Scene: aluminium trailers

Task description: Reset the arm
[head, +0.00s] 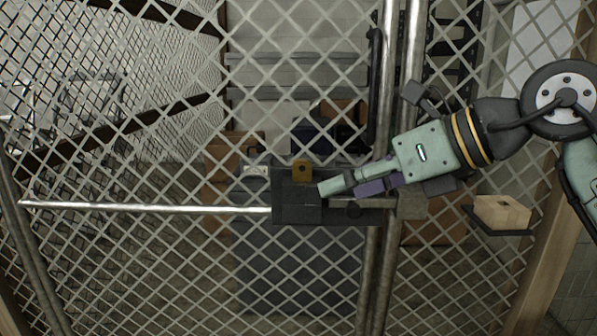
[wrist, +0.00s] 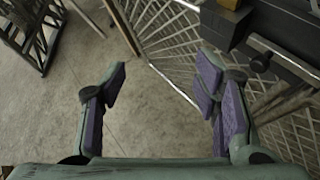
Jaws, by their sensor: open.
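My gripper (head: 360,186) reaches in from the right in the head view, in front of a dark metal latch box (head: 297,208) on a chain-link gate. The latch box shows beyond the right finger in the wrist view (wrist: 275,38). In the head view the fingers overlap the latch box; I cannot tell there whether they touch it. A brass padlock-like piece (head: 301,171) sits on top of the box.
Chain-link mesh (head: 130,260) fills most of the head view, with a horizontal bar (head: 150,207) and upright poles (head: 375,270). A small cardboard box (head: 502,212) sits on a dark shelf at right. Bare concrete floor (wrist: 150,120) lies below my gripper.

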